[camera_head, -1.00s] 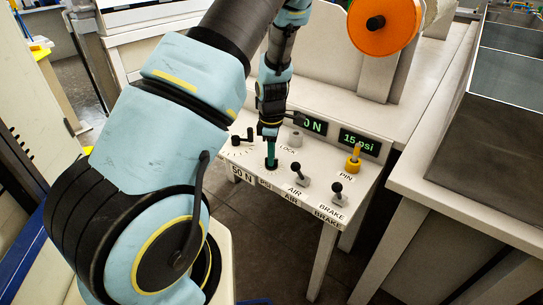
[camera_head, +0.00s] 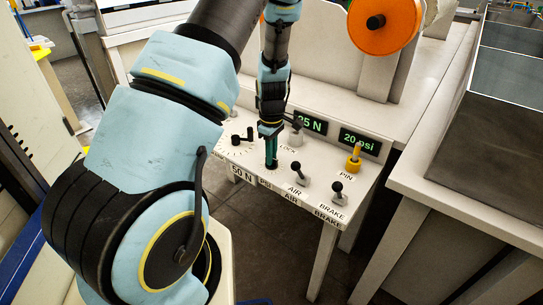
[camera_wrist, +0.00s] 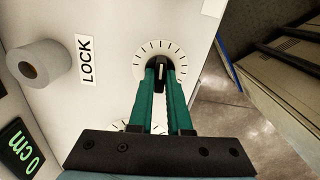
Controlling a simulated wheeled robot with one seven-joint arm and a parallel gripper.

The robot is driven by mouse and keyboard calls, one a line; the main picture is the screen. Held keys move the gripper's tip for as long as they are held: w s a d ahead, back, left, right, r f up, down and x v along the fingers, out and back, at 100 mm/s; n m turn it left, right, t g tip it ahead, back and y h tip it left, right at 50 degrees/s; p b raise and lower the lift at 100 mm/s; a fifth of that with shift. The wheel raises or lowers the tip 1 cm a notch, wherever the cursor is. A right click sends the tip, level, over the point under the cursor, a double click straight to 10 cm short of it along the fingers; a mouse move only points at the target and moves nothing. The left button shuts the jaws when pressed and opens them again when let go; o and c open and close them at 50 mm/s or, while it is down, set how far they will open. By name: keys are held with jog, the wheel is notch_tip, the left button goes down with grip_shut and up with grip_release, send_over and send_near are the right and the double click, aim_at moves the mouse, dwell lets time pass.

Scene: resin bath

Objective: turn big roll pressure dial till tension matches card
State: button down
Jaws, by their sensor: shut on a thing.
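My gripper (camera_head: 271,160) has green fingers and points down at the control panel, over the PSI label (camera_head: 266,184). In the wrist view its fingers (camera_wrist: 161,76) are shut on the black dial knob (camera_wrist: 160,64), whose white line points along the picture's vertical. A white scale (camera_wrist: 145,58) with black ticks rings the knob. The head view hides the knob behind the fingers. A card reading 50 N (camera_head: 242,175) is on the panel's front edge. The green displays read 25 N (camera_head: 311,124), partly covered by my arm, and 20 psi (camera_head: 360,142).
Air (camera_head: 302,182) and brake (camera_head: 337,192) levers stand right of my gripper, with a yellow pin (camera_head: 354,160) behind them. A black crank (camera_head: 242,138) is at left. An orange roll (camera_head: 383,22) stands behind.

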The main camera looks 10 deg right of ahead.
jog(key=m, duration=0.6)
jog(key=shift+m+b, duration=0.3)
jog(key=m, duration=0.6)
jog(key=shift+m, duration=0.4)
jog(key=c, duration=0.9)
grip_release()
jog(key=shift+o, duration=0.2)
notch_tip(320, 180, up, 11)
jog(key=b, duration=0.1)
